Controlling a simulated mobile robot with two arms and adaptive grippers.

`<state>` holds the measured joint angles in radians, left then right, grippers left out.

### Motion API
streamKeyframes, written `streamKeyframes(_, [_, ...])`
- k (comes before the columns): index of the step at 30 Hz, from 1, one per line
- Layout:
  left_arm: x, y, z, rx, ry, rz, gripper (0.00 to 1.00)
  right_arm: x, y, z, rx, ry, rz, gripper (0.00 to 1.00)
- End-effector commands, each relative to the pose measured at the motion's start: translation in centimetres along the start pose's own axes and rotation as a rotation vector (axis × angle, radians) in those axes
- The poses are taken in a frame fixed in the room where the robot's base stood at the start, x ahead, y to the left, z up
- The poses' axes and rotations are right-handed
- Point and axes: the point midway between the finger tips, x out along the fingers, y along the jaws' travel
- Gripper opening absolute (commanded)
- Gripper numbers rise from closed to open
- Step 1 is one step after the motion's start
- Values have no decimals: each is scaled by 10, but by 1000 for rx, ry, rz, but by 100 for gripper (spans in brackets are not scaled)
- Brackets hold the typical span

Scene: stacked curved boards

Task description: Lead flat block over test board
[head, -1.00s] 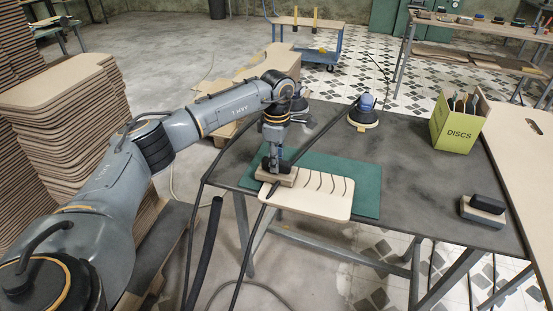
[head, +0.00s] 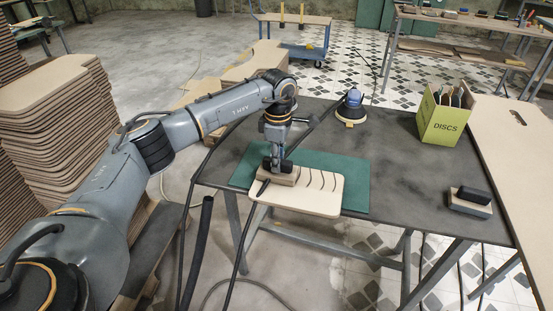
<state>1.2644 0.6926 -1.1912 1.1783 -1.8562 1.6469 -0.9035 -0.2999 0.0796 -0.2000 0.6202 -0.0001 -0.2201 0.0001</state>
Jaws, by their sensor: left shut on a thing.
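The test board (head: 318,204) is a pale, rounded board with several dark curved lines across its far side. It lies on a green mat (head: 356,172) at the table's front edge. My left gripper (head: 279,163) points down and is shut on the dark top of a tan flat block (head: 284,179). The block is over the left part of the board, beside the lines, and hides what is under it. I cannot tell whether it touches the board. My right gripper is not in view.
A round sander (head: 350,108) stands behind the mat. A green box marked DISCS (head: 444,124) is at the back right. A second block with a black top (head: 470,202) sits at the right. A tall stack of curved boards (head: 62,145) is at left. The table's middle right is clear.

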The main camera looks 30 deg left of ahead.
Motion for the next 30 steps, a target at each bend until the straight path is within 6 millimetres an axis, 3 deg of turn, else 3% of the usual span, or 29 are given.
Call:
streamKeyframes(12, [3, 0, 30, 2, 0, 0, 0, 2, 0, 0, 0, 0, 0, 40])
streamKeyframes(24, [4, -1, 33, 3, -1, -2, 0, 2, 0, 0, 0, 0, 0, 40])
streamKeyframes(30, [4, -1, 45, 4, -1, -2, 0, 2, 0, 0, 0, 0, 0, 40])
